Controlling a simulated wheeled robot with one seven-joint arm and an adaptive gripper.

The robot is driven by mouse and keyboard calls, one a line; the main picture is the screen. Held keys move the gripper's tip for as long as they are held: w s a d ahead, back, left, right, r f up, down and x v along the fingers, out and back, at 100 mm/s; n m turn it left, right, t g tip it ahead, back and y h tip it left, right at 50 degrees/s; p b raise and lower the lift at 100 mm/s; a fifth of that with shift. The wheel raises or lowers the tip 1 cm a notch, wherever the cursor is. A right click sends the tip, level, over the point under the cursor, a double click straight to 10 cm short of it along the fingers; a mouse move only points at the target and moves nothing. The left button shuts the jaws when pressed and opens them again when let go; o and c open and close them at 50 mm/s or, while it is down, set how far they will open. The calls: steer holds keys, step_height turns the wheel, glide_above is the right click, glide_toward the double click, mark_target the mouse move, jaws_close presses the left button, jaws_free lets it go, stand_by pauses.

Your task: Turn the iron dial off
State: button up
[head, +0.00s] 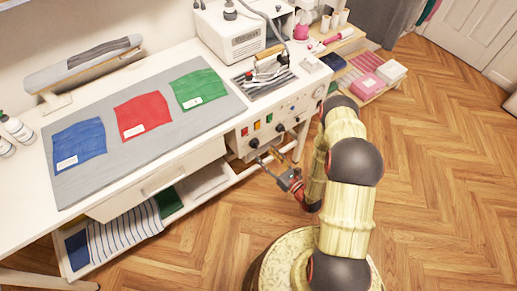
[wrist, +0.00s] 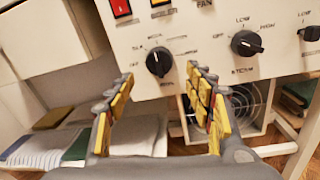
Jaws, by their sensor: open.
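The iron dial, a round black knob (wrist: 158,61), sits at the left of the white control panel (wrist: 205,62), with small labels around it that are mostly too blurred to read. Its exact setting is unclear. In the wrist view my gripper (wrist: 159,75) is open, its yellow-padded fingers on either side of and just below the knob, with nothing between them. I cannot tell whether they touch it. In the head view my gripper (head: 268,156) is low in front of the panel's left end, close to the knob (head: 254,143).
A steam dial (wrist: 246,44) and a third knob (wrist: 309,33) lie to the right. A red switch (wrist: 121,8) is above left. The iron (head: 266,66) stands on the table top. A drawer (head: 160,180) is left of the panel. Floor (head: 440,190) at right is clear.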

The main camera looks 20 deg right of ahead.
mark_target(255, 144)
steer(key=b+x, duration=0.1)
steer(key=x, duration=0.5)
steer(key=shift+c, duration=1.2)
steer(key=c, duration=0.9)
